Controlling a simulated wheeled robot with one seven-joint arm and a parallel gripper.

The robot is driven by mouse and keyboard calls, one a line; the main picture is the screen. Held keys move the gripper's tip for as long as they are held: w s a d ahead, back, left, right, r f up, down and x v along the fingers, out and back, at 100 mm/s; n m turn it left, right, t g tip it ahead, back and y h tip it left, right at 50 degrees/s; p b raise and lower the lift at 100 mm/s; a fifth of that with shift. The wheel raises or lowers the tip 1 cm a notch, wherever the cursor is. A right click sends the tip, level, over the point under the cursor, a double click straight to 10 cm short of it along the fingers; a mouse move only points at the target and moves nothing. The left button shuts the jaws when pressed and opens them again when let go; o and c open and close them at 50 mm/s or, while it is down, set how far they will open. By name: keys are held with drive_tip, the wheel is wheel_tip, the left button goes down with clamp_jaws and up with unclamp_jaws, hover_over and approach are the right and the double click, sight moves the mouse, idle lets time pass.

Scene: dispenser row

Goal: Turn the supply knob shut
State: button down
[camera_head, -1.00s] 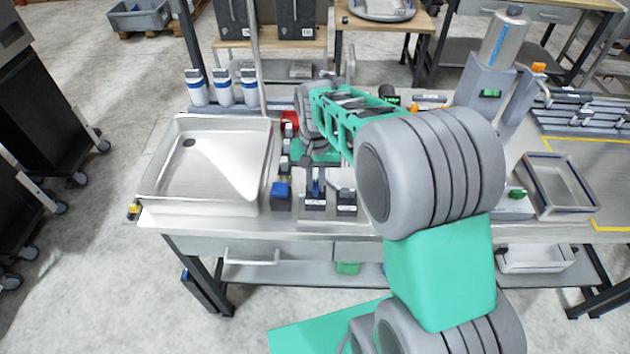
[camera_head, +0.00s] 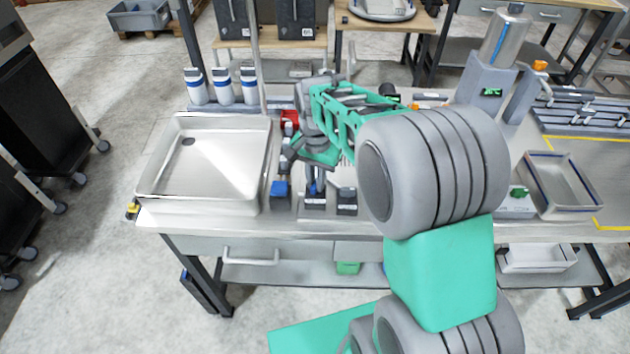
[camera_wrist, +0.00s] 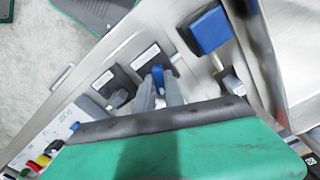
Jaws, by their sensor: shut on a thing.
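A small blue knob stands on a dark labelled block (camera_head: 315,204) near the front edge of the bench, between two neighbouring blocks. In the wrist view the blue knob (camera_wrist: 158,76) sits between my two grey fingertips. My gripper (camera_wrist: 160,92) is shut on this knob, and it also shows in the head view (camera_head: 314,182) reaching down to the block. My fingers hide much of the knob, so its exact turn angle is unclear. The labels are too small to read.
A block with a square blue top (camera_head: 281,188) stands close on the left, and a dark labelled block (camera_head: 347,202) on the right. A steel basin (camera_head: 160,165) lies further left. A dispenser (camera_head: 488,85) and an open tray (camera_head: 562,185) are on the right.

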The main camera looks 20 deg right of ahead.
drive_tip(key=m+b, duration=0.1)
drive_tip(key=m, duration=0.5)
drive_tip(key=shift+w, duration=0.1)
drive_tip(key=m, duration=0.7)
drive_tip(key=shift+r+b, duration=0.1)
drive_tip(key=shift+b, duration=0.2)
drive_tip(key=c, duration=1.4)
unclamp_jaws()
drive_tip(key=shift+c, duration=0.2)
wheel_tip(320, 180, up, 8)
drive_tip(key=shift+f+b, duration=0.15)
drive_tip(key=shift+b, duration=0.35)
